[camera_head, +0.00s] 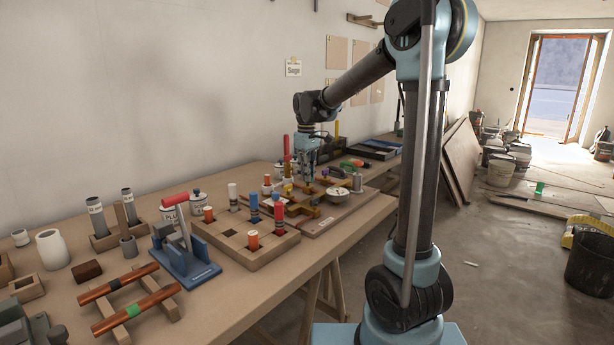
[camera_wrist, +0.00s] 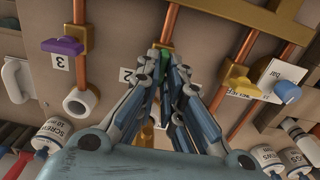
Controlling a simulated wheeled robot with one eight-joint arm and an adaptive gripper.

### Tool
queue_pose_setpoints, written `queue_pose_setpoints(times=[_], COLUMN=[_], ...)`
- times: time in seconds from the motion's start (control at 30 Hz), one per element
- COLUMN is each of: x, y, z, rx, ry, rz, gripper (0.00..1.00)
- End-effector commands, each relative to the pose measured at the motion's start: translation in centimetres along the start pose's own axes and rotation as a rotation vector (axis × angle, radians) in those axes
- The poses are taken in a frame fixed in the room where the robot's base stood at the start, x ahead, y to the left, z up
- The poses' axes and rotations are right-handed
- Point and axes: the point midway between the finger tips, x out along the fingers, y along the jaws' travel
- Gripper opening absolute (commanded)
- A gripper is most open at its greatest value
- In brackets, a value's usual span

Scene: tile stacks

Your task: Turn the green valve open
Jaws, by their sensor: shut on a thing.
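The green valve (camera_wrist: 164,62) is in the wrist view at upper middle, on a vertical copper pipe (camera_wrist: 171,22) with a brass fitting, beside the label 2. Only a narrow part of its green handle shows between the fingers. My gripper (camera_wrist: 164,70) is shut on this handle, with a fingertip on each side. In the head view my gripper (camera_head: 306,178) reaches down over the pipe board (camera_head: 345,212); the green valve cannot be made out there.
A purple valve (camera_wrist: 62,46) by label 3 is to the left, and a yellow valve (camera_wrist: 238,80) to the right. A blue knob (camera_wrist: 288,91) is farther right. In the head view, a wooden peg tray (camera_head: 262,252) and a blue clamp stand (camera_head: 186,262) occupy the nearer bench.

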Motion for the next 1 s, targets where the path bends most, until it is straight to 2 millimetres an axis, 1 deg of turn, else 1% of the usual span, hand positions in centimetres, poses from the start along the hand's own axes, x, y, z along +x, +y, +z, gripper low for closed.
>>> queue_pose_setpoints(times=[0.03,0.4,0.43,0.5,0.83,1.0], x=[-0.1,-0.1,-0.1,-0.1,-0.1,-1.1], y=[0.2,0.3,0.3,0.2,0.1,0.1], z=[0.0,0.0,0.0,0.0,0.0,0.0], rx=[-0.002,-0.004,-0.004,-0.004,-0.005,-0.005], ry=[0.0,0.0,0.0,0.0,0.0,0.0], rz=[0.004,0.005,0.005,0.004,0.002,0.002], gripper=[0.0,0.0,0.12,0.28,0.28,0.28])
